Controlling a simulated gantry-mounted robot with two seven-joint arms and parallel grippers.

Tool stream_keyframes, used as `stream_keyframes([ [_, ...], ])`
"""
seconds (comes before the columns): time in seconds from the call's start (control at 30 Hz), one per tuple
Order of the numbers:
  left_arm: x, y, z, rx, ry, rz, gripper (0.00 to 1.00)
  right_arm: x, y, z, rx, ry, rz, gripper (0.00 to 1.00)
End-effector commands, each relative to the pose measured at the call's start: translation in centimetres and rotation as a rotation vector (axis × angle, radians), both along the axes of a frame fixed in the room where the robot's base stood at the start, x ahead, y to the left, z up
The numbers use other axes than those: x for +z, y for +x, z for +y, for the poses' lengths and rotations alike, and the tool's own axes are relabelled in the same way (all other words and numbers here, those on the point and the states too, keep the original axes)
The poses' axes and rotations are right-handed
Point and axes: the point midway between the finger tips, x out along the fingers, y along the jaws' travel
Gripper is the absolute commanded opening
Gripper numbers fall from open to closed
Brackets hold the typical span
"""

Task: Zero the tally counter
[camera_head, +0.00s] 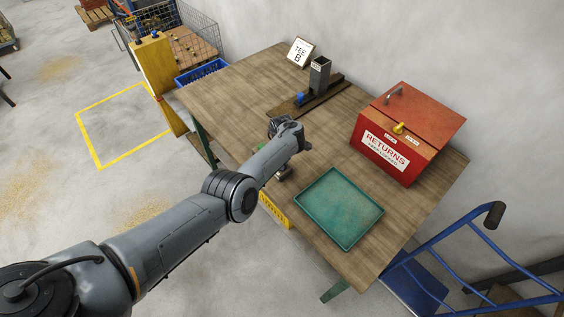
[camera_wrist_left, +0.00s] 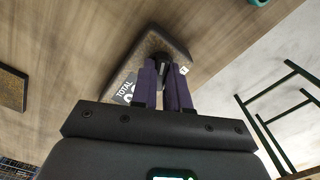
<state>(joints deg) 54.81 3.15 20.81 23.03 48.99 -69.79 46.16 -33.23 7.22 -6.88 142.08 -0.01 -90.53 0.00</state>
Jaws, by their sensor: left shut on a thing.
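I cannot read the full number. My left gripper (camera_wrist_left: 164,74) has its purple fingers closed around a small dark knob (camera_wrist_left: 162,60) on the counter's side. In the head view my left arm reaches over the table's front edge, and the wrist hides most of the gripper and counter. My right gripper is in no view.
A teal tray (camera_head: 338,208) lies right of my wrist. Behind it stands a red RETURNS box (camera_head: 401,130). A dark fixture with a grey upright (camera_head: 319,75) and a small sign (camera_head: 299,52) stand at the back. A blue trolley (camera_head: 462,250) is at the right. The table's middle is clear.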

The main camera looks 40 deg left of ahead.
Motion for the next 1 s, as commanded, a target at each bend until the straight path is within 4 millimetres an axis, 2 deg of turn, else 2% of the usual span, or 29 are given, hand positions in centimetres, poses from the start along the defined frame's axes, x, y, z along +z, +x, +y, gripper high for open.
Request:
stream_keyframes([
  [0.2,-0.1,-0.1,0.1,-0.001,0.002,0.002,0.0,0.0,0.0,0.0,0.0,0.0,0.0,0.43],
  [0.23,-0.1,-0.1,0.1,-0.001,0.002,0.002,0.19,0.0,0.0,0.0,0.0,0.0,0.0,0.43],
  [0.37,-0.1,0.0,0.0,-0.001,0.001,0.001,0.39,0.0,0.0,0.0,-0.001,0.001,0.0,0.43],
  [0.73,0.4,0.0,0.0,0.0,0.001,0.0,0.4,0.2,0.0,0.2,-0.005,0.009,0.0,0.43],
  [0.87,1.7,0.0,0.0,-0.001,0.001,-0.001,0.4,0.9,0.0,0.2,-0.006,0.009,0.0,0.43],
  [1.0,4.0,0.1,0.0,-0.001,0.002,-0.002,0.4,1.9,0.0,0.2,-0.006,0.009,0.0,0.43],
])
